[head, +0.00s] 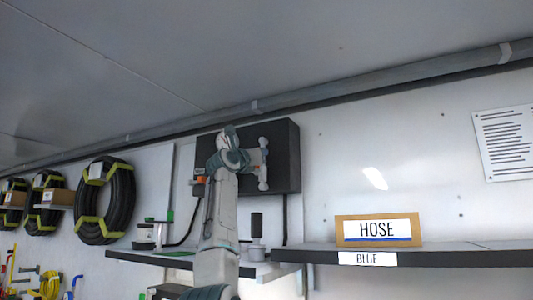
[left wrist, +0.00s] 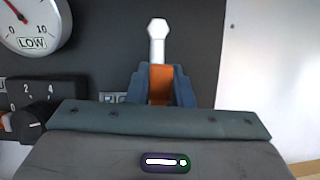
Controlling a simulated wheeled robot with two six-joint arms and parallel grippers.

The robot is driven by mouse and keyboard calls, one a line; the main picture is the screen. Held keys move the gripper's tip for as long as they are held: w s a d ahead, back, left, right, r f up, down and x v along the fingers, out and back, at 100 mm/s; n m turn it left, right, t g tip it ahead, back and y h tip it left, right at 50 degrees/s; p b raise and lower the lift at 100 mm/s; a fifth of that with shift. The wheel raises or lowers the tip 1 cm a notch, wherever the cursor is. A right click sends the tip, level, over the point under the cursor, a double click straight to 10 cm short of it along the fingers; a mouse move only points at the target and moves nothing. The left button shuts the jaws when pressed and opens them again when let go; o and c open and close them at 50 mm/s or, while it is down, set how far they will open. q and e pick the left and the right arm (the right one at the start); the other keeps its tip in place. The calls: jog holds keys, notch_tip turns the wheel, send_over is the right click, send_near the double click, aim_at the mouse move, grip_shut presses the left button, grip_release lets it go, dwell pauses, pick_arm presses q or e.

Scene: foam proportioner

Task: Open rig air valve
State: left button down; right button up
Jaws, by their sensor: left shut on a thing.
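A dark box-like panel (head: 285,150) is mounted on the white wall in the head view. A white pipe with a hex end (left wrist: 157,30) stands out against it in the left wrist view. An orange part, seemingly the valve handle (left wrist: 160,82), sits between the blue-grey fingers of my left gripper (left wrist: 160,90), which is shut on it. In the head view my left arm reaches up to the panel and covers much of it; white pipe ends (head: 263,185) show beside the hand. The valve body is hidden behind the gripper. My right gripper is not in view.
A round gauge marked LOW (left wrist: 32,22) and a black knob (left wrist: 25,125) are left of my gripper. A shelf (head: 450,258) with a HOSE sign (head: 378,230) is at right. Coiled black hoses (head: 105,200) hang at left. A grey pipe (head: 350,82) runs above.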

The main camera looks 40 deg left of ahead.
pick_arm(q)
jog(key=shift+a+n, duration=0.15)
jog(key=shift+n, duration=0.35)
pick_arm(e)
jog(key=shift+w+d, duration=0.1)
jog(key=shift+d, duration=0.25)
pick_arm(q)
jog(key=c, duration=1.4)
grip_release()
jog(key=shift+c, duration=0.2)
jog(key=shift+o, duration=0.8)
jog(key=shift+s, duration=0.1)
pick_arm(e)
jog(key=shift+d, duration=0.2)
pick_arm(q)
jog(key=shift+s+f, duration=0.15)
jog(key=b+v, duration=0.8)
jog(key=v, duration=0.2)
jog(key=shift+s, duration=0.15)
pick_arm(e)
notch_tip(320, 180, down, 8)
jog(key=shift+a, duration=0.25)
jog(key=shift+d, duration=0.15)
